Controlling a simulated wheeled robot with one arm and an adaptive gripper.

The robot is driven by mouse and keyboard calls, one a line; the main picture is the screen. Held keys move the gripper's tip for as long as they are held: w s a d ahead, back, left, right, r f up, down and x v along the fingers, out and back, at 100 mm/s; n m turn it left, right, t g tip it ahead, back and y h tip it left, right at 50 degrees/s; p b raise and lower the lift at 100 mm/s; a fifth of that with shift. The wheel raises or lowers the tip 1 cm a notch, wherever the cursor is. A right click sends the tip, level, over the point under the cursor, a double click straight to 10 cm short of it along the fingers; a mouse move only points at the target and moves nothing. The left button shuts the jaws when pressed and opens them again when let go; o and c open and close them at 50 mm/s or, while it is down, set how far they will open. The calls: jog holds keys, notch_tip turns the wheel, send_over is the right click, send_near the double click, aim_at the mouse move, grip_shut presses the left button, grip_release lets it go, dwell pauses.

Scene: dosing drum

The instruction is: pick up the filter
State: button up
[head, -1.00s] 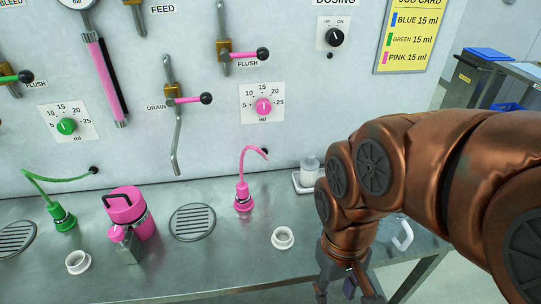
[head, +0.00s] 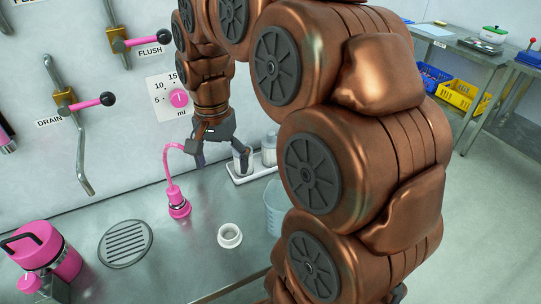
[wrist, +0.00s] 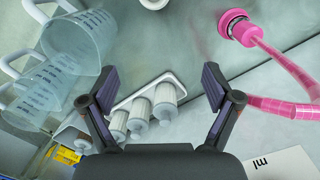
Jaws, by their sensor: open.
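The filters are pale, ribbed cylinders with white ends, standing in a white tray (head: 236,179) on the bench by the wall. In the head view one filter (head: 269,150) shows at the right and another is partly hidden by my gripper (head: 222,158). My gripper is open and empty, pointing down over the tray. In the wrist view the filters lie between its spread fingers (wrist: 158,82), nearer the left finger. I cannot tell the height gap.
A pink hose (head: 171,170) with a plug (head: 178,205) stands just left of my gripper. A white ring (head: 230,236) sits in front. Clear measuring jugs (wrist: 80,45) stand beside the tray. A pink canister (head: 50,250) and a drain grate (head: 125,243) are further left.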

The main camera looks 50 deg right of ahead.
jog(key=w+d+m+b, duration=0.2)
jog(key=w+d+m, duration=0.35)
jog(key=d, duration=0.45)
jog(key=m+b, duration=0.1)
jog(key=m, duration=0.6)
send_over(271, 133)
jog(key=shift+a+f+t, duration=0.1)
jog(key=shift+f+t, duration=0.3)
jog(key=shift+f, duration=0.55)
jog(key=shift+d+f, duration=0.1)
jog(key=shift+d, duration=0.1)
jog(key=shift+s+f, duration=0.1)
jog(key=shift+f, duration=0.1)
jog(key=shift+f+p, duration=0.9)
jog(key=shift+f, duration=2.65)
jog(key=c, duration=1.3)
